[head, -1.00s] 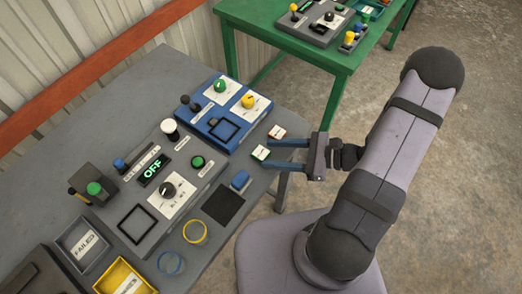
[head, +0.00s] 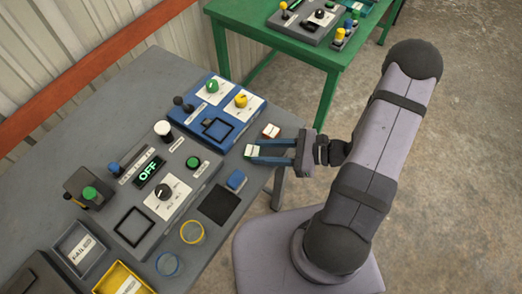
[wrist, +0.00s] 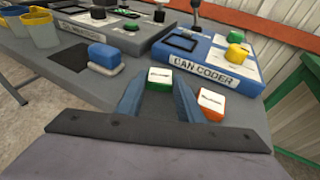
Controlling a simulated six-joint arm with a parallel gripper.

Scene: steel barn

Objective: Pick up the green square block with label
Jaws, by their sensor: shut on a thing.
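The green square block (head: 251,150) has a white label on top and sits at the right edge of the grey table. It also shows in the wrist view (wrist: 160,78). My gripper (head: 254,151) has its two blue fingers on either side of it, shut on the block. In the wrist view the fingertips (wrist: 160,84) flank the green block. I cannot tell whether it is clear of the table top. A red-orange square block (head: 271,131) with a white label lies close beside the far finger, and in the wrist view it is right of the right finger (wrist: 209,104).
The blue panel (head: 205,98) stands behind the blocks. The grey panel (head: 130,200) with an OFF display lies to the left. A blue block (head: 236,181) and a dark square (head: 219,205) are nearer. Yellow and blue cups stand at the front. A green table (head: 330,72) is beyond.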

